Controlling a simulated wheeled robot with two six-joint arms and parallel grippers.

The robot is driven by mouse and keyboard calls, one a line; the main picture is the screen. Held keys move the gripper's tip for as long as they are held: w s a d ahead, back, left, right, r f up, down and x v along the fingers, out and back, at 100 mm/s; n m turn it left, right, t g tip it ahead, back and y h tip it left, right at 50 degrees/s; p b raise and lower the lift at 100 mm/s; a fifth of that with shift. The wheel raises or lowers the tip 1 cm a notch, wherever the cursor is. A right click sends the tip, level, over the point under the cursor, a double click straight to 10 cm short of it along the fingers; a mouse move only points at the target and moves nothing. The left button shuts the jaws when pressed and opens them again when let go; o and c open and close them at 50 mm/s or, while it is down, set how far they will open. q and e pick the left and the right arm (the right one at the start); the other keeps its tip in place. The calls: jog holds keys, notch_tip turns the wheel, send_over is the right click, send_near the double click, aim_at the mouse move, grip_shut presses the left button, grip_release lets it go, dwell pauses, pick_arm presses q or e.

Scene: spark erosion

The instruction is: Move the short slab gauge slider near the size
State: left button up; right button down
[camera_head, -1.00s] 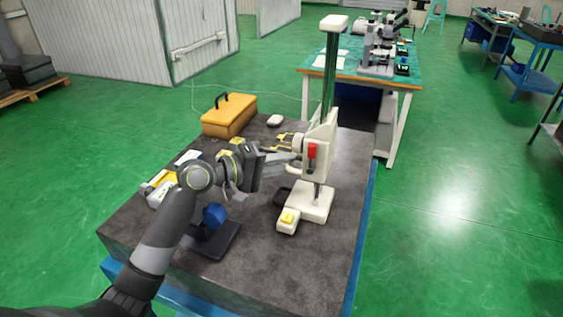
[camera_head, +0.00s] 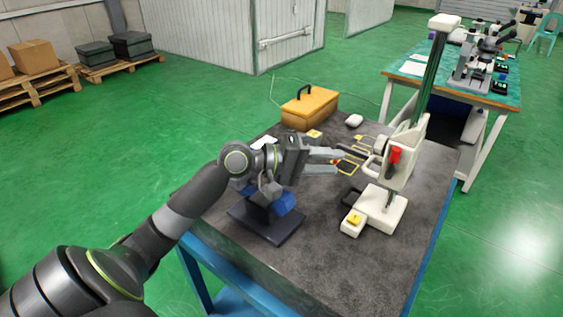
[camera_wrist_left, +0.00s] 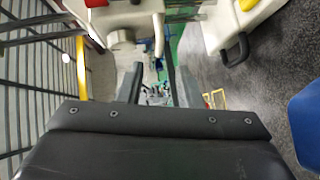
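A white upright gauge (camera_head: 380,208) stands on the dark table with a tall green column (camera_head: 428,80). A white slider-like body with a red part (camera_head: 395,154) sits partway up it; I cannot tell surely that this is the slab gauge slider. White and yellow parts also show at the top of the left wrist view (camera_wrist_left: 128,14). My left gripper (camera_head: 338,161) is open, its two fingers apart, pointing right toward the white body. No object shows between the fingers. A gap shows between the fingertips and the white body. My right gripper is not in view.
The dark table (camera_head: 300,265) also holds a yellow toolbox (camera_head: 308,108), a small white object (camera_head: 354,120) and a blue part on a black stand (camera_head: 285,204). The table's front right is clear.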

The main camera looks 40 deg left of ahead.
pick_arm(q)
jog(key=b+v, duration=0.1)
jog(key=v, duration=0.9)
dwell(0.4)
dwell(0.5)
